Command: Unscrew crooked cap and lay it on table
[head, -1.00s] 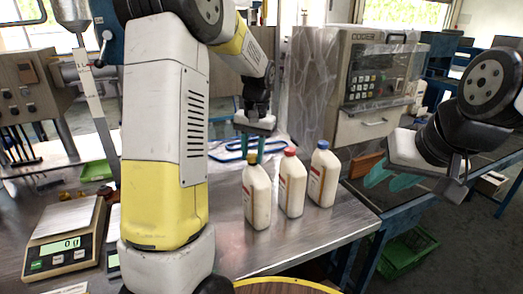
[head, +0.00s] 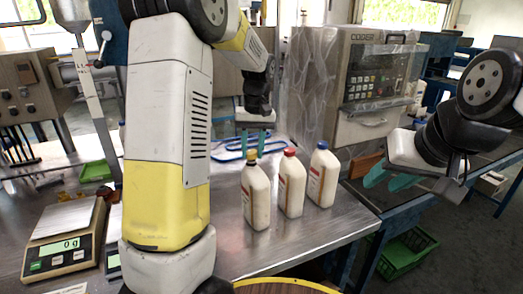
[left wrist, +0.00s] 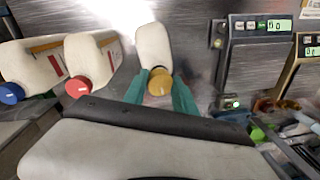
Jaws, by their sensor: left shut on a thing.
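A white bottle (head: 256,198) with a yellow cap (head: 251,155) stands upright at the left of a row of three on the metal table (head: 300,238). My left gripper (head: 252,142) is above that bottle, pointing down, with its teal fingers on either side of the yellow cap. In the left wrist view the cap (left wrist: 160,82) is between the fingertips at the bottle's neck. Any tilt of the cap is too small to tell. My right gripper (head: 385,178) is open and empty, off to the right.
Bottles with a red cap (head: 290,153) and a blue cap (head: 322,146) stand close to the right. A scale (head: 68,237) sits at the left. A blue looped item (head: 228,150) lies behind the bottles. The table in front of the bottles is clear.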

